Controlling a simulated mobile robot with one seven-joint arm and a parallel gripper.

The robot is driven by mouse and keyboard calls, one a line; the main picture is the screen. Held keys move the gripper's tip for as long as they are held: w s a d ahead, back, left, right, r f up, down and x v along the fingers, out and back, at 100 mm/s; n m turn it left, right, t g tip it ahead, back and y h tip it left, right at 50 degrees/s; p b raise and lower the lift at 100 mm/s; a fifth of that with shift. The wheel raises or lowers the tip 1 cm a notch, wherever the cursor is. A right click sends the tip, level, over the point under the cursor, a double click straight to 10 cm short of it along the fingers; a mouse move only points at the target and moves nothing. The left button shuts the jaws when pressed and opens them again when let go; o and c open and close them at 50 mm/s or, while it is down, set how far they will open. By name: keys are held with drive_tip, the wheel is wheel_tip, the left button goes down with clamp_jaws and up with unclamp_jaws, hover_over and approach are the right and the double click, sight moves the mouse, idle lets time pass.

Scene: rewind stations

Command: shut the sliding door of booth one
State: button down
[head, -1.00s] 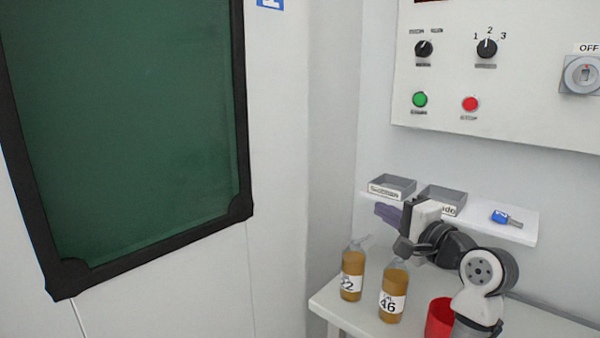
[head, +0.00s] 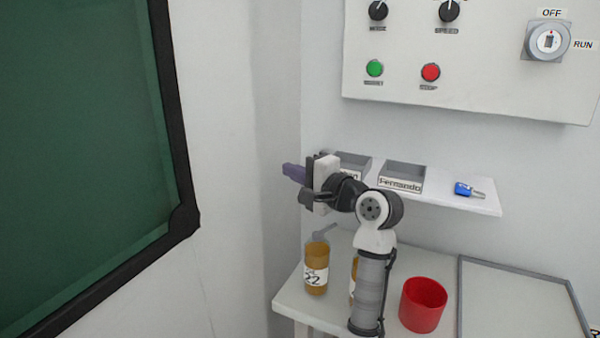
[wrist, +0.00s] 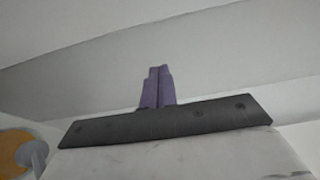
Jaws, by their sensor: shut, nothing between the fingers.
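A dark green pane (head: 70,150) in a thick black frame (head: 172,110) fills the left of the head view, set in a white panel. I cannot tell whether it belongs to the sliding door of booth one; no handle or booth number shows. My gripper (head: 292,172) points left in front of the white wall, right of the pane and clear of it. Its purple fingers are together and empty; they also show in the wrist view (wrist: 157,87) against a bare pale surface.
A control panel (head: 480,95) hangs at the upper right. Below are a shelf (head: 478,203) with two grey trays and a blue-tagged key (head: 468,189), and a table (head: 310,311) with amber bottles (head: 316,270) and a red cup (head: 424,305). My arm stands before them.

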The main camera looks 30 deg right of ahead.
drive_tip(key=shift+w+a+p, duration=0.3)
drive_tip(key=shift+w+a, duration=0.1)
drive_tip(key=shift+a, duration=0.4)
drive_tip(key=shift+w+a+p, duration=0.25)
drive_tip(key=shift+w+a, duration=0.1)
drive_tip(key=shift+a, duration=0.45)
drive_tip(key=shift+w+a+p, duration=0.3)
drive_tip(key=shift+w+a, duration=0.1)
drive_tip(key=shift+a, duration=0.4)
drive_tip(key=shift+a, duration=0.1)
